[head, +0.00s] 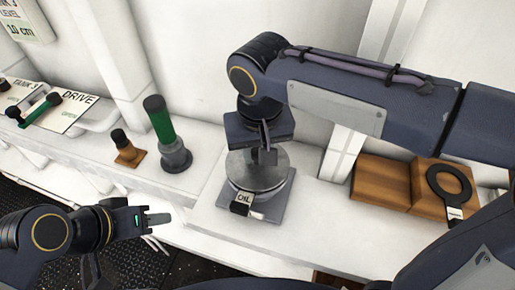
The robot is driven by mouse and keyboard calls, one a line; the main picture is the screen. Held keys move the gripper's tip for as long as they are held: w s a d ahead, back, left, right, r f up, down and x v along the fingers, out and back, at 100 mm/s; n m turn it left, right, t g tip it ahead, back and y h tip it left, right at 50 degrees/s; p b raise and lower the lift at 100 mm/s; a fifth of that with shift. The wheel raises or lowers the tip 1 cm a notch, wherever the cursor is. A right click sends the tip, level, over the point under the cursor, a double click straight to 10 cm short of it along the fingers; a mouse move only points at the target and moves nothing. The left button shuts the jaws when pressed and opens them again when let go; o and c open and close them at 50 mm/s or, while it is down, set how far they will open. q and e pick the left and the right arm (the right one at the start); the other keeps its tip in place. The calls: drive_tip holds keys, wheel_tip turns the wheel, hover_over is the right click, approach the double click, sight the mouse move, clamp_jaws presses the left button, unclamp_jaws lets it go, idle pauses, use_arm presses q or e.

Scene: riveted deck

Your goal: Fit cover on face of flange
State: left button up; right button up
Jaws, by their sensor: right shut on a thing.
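My right gripper (263,156) comes down from above and is shut on the top of a round grey metal cover (258,173). The cover is at the flange (262,211), a grey piece with a square base plate on the white ledge. The cover looks level and roughly centred over the flange. Whether it touches the face all round cannot be told from this angle. A white tag reading "OIL" (243,198) hangs at the front.
A wooden block (384,184) with a black ring (449,182) is at the right. Bare white ledge lies between flange and block.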

drive_tip(key=shift+f, duration=0.2)
idle(0.4)
drive_tip(key=o, duration=1.1)
drive_tip(key=r, duration=0.5)
drive_tip(key=s+r, duration=0.1)
drive_tip(key=r, duration=0.1)
drive_tip(key=shift+d+r, duration=0.1)
drive_tip(key=shift+r, duration=0.3)
